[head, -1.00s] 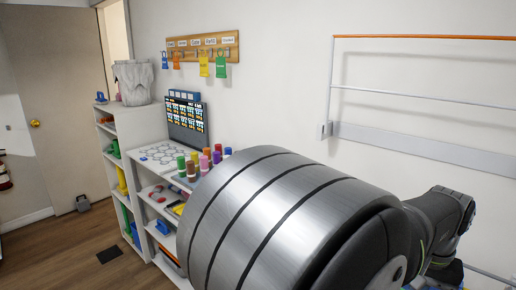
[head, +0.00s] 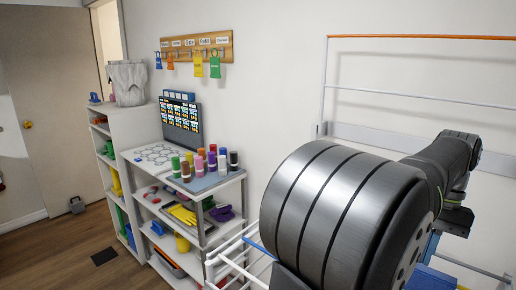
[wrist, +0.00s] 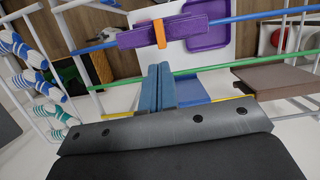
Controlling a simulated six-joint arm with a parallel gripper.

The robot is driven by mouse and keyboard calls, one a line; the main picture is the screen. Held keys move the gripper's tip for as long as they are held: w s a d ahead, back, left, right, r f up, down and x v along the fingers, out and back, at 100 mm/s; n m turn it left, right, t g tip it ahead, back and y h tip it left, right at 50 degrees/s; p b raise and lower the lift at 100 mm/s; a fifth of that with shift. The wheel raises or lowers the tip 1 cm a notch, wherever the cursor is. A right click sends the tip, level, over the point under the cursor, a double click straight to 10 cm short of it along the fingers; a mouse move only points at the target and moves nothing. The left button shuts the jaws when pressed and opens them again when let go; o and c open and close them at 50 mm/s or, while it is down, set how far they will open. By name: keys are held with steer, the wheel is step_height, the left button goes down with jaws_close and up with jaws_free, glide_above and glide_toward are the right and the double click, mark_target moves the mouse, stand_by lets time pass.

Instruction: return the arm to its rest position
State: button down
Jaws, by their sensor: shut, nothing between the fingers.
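My gripper (wrist: 160,70) shows in the wrist view, its two blue fingers pressed together with nothing between them. It points over coloured rails of a rack. I cannot make out the fingers in the head view.
White shelves (head: 205,232) with bottles and small items stand left of my arm. A white rod rack (head: 232,268) is close beside it. A wall frame with an orange top bar (head: 425,37) is behind. Striped socks (wrist: 30,60) hang at the left in the wrist view.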

steer(key=shift+w+d+r, duration=0.2)
steer(key=shift+w+r, duration=0.05)
steer(key=c, duration=1.1)
jaws_free()
steer(key=o, duration=0.3)
steer(key=shift+a+r, duration=0.1)
steer(key=shift+r, duration=0.05)
steer(key=o, duration=0.8)
steer(key=s+a+r, duration=0.1)
steer(key=a+r, duration=0.2)
steer(key=a, duration=0.1)
steer(key=shift+s+a+r, duration=0.2)
steer(key=shift+a+r, duration=0.15)
steer(key=shift+r, duration=0.05)
steer(key=s+a+r+t+h, duration=0.1)
steer(key=s+a+r, duration=0.1)
steer(key=a, duration=0.3)
steer(key=s+a+r+t+h, duration=0.1)
steer(key=s+a+r, duration=0.15)
steer(key=a, duration=0.25)
step_height(320, 180, down, 10)
steer(key=shift+w+r+m, duration=0.15)
steer(key=shift+w+m, duration=0.05)
steer(key=shift+m, duration=0.1)
